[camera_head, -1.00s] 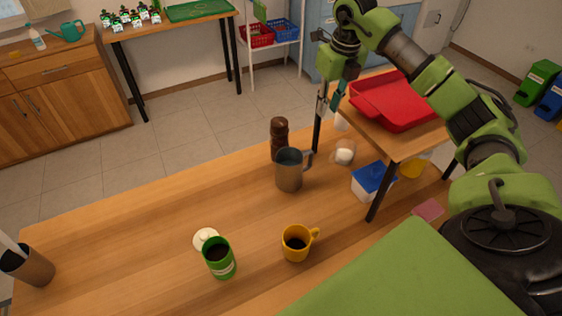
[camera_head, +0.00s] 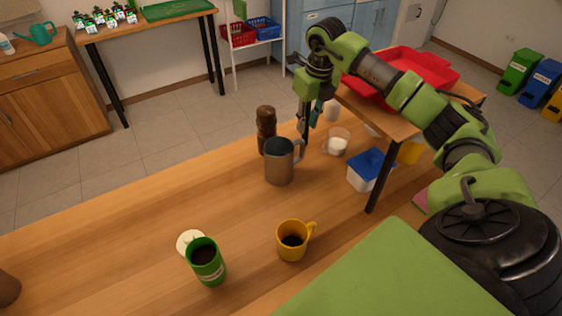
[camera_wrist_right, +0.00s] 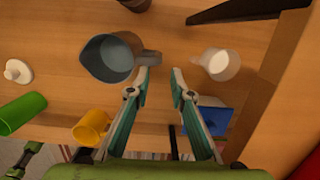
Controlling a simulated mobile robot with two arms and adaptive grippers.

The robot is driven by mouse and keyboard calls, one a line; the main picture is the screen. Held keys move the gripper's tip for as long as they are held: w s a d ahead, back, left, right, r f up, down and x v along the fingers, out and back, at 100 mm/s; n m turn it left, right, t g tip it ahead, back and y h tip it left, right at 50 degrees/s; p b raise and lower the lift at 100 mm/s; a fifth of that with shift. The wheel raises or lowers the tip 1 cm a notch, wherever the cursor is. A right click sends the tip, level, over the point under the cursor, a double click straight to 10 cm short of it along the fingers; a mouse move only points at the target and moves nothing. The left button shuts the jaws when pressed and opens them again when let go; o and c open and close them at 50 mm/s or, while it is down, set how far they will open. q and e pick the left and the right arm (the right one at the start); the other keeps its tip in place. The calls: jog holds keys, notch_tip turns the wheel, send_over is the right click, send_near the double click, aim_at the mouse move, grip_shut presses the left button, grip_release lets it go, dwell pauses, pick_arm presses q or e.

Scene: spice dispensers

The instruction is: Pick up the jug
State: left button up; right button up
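The jug (camera_head: 279,168) is a grey metal pitcher standing upright on the wooden table, with its handle towards the right. In the right wrist view the jug (camera_wrist_right: 113,62) is seen from above, left of the fingers. My right gripper (camera_head: 307,130) is just right of the jug, near its handle. In the right wrist view this gripper (camera_wrist_right: 160,73) is open, with nothing visible held between its fingers. The handle end lies close to the left fingertip; I cannot tell whether they touch. My left gripper is not in view.
A dark brown pepper mill (camera_head: 266,130) stands just behind the jug. A glass with white contents (camera_head: 337,143) and a blue-lidded box (camera_head: 369,170) are to the right, near a raised stand with a red tray (camera_head: 420,66). A yellow mug (camera_head: 291,243) and green can (camera_head: 207,266) stand in front.

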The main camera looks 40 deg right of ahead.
aim_at(303, 139)
jog(key=f, duration=0.4)
jog(key=shift+w+f, duration=0.15)
jog(key=shift+w, duration=0.2)
jog(key=f+p, duration=0.1)
jog(key=f, duration=0.1)
jog(key=f+p, duration=0.1)
jog(key=f, duration=0.1)
jog(key=shift+w+a+f, duration=0.1)
jog(key=shift+w+a, duration=0.05)
jog(key=shift+w, duration=0.05)
jog(key=shift+w+f, duration=0.1)
jog(key=shift+f, duration=0.4)
grip_shut()
jog(key=shift+r, duration=0.15)
